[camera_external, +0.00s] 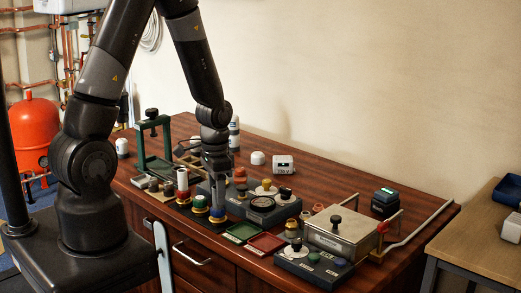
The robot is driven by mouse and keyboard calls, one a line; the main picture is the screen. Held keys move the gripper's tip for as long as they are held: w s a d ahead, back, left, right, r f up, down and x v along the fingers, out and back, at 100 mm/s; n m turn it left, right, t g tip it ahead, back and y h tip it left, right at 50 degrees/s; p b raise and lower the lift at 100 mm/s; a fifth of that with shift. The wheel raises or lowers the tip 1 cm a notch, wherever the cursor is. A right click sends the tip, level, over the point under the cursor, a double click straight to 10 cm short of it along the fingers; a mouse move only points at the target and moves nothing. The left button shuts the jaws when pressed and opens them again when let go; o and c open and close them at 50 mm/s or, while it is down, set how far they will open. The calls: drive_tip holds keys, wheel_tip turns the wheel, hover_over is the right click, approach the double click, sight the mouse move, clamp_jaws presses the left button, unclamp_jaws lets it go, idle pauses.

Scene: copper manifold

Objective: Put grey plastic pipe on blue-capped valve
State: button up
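My gripper (216,162) points straight down over the middle of the dark wood bench, above a row of small capped fittings. A grey upright shape (217,188) runs down from it; it looks like the grey plastic pipe, but I cannot clearly separate it from the fingers. The blue-capped valve (217,214), with a yellowish ring, stands directly below, at the right end of the row. I cannot tell whether the grey shape touches it. The fingertips are too small and dark to read.
A green-and-yellow fitting (200,203) and a pale cylinder with a red part (183,181) stand close left. A green press frame (153,140) is behind left. A black-knobbed block (273,206) is close right. Green and red trays (266,243) lie in front; a metal box (343,229) stands farther right.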

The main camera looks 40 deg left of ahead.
drive_tip(key=shift+r, duration=0.1)
drive_tip(key=s+r+n+t, duration=0.2)
drive_tip(key=s+r+t, duration=0.15)
drive_tip(key=r, duration=1.95)
drive_tip(key=s+r+n+t, duration=0.2)
drive_tip(key=s+r, duration=0.6)
drive_tip(key=shift+s+d+r+n, duration=0.2)
drive_tip(key=shift+s+d+n, duration=0.1)
drive_tip(key=shift+s, duration=0.05)
